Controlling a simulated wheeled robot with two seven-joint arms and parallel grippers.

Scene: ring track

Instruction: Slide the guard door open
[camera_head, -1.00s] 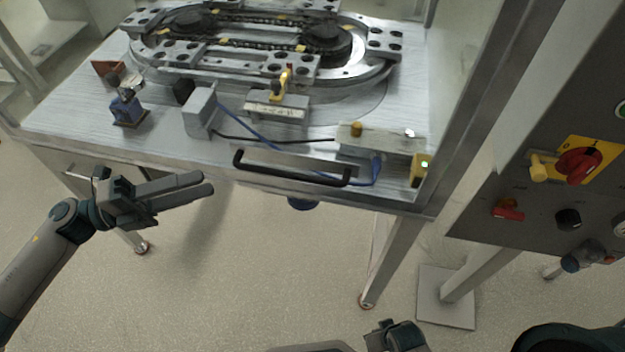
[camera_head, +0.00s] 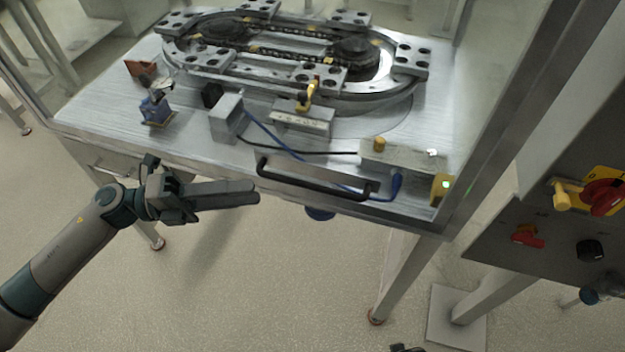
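The guard door is a clear pane across the front of the machine, so its own edges are hard to make out. Its black bar handle (camera_head: 315,183) lies almost level in front of the table's front edge. My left gripper (camera_head: 258,192) is to the left of the handle and a little lower in the picture, pointing right. It holds nothing that I can see. Its two fingers nearly overlap from this angle, so I cannot tell their gap.
Behind the pane, an oval chain track (camera_head: 290,50) and small fixtures stand on the metal table (camera_head: 105,110). A grey post (camera_head: 520,110) rises at the right. A control panel (camera_head: 560,235) with a red-yellow switch is beyond it. The floor in front is clear.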

